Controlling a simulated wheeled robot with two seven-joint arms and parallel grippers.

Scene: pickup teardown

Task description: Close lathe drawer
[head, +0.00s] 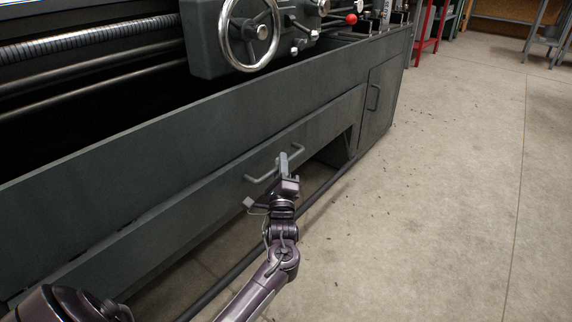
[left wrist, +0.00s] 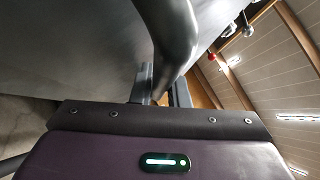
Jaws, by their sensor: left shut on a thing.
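The lathe drawer (head: 200,201) is a long dark grey front low on the lathe, below a wide sloping panel. A thin top edge shows along it; how far it stands out from the lathe I cannot tell. Its grey bar handle (head: 262,178) is near the right part of the front. My left gripper (head: 284,164) is at this handle, shut on it. In the left wrist view the curved handle (left wrist: 170,38) passes down between the two fingers of the left gripper (left wrist: 163,88), and the drawer front fills the upper left. My right gripper is not in view.
The lathe carriage with a handwheel (head: 249,34) hangs above the drawer. A cabinet door (head: 380,97) with its own handle is to the right, beyond an open gap under the lathe. A dark rail runs low along the lathe. The concrete floor (head: 440,200) at right is clear except for small chips.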

